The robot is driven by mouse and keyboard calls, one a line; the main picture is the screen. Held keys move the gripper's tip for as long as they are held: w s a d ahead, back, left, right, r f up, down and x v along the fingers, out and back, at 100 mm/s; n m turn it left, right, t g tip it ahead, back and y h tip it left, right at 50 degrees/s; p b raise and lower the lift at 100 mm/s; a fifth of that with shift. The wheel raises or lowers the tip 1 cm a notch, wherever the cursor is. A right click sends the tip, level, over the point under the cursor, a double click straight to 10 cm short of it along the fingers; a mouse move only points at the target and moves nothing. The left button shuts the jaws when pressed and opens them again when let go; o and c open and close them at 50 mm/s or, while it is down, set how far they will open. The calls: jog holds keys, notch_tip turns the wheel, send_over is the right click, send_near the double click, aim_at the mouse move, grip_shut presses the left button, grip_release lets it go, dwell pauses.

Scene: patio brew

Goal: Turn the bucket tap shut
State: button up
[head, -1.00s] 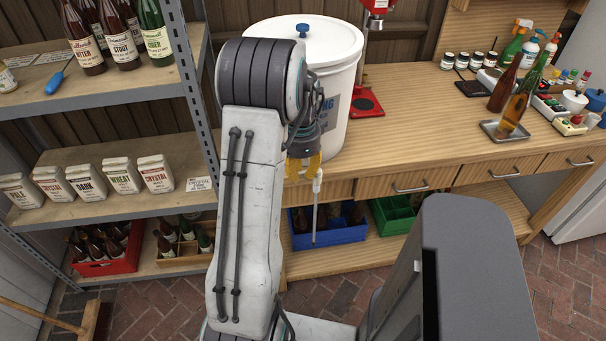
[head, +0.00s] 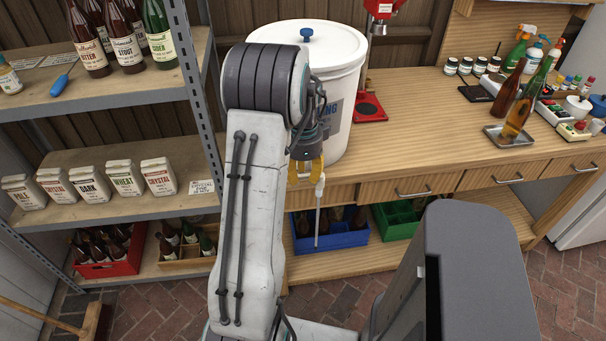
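The white bucket (head: 345,100) with a white lid and blue knob stands at the counter's front edge, partly hidden behind my arm. Its white tap (head: 320,184) shows low at the front, with a thin tube hanging below it. My gripper (head: 305,171) has yellow fingers, spread with a gap between them, in front of the bucket's lower part. The right finger overlaps the top of the tap in the picture; I cannot tell whether it touches. The tap's lever is not clearly visible, so its position cannot be told.
Below the counter (head: 430,150) are a blue crate (head: 345,238) and a green crate (head: 395,222). A red-based stand (head: 369,108) is right of the bucket. A shelf rack (head: 130,92) is close on the left.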

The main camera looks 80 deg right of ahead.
aim_at(303, 176)
jog(key=o, duration=0.3)
jog(key=shift+r, duration=6.05)
jog(key=w+a+r+n+t+h, duration=0.1)
jog(key=w+a+r+n, duration=0.1)
jog(key=w+a+n, duration=0.65)
jog(key=w+a+r+n, duration=0.2)
jog(key=w+a+n, duration=0.4)
jog(key=w+a, duration=0.5)
jog(key=s+a+f+n+t, duration=0.1)
jog(key=a+n, duration=0.4)
jog(key=a, duration=0.2)
jog(key=s+a+f+n+t, duration=0.1)
jog(key=a+n, duration=0.5)
jog(key=a, duration=0.2)
jog(key=s+a+f+n+y, duration=0.1)
jog(key=a+n, duration=0.5)
jog(key=a, duration=0.1)
jog(key=shift+s+a+f+t, duration=0.2)
jog(key=shift+s+f+t, duration=0.1)
jog(key=shift+t, duration=0.1)
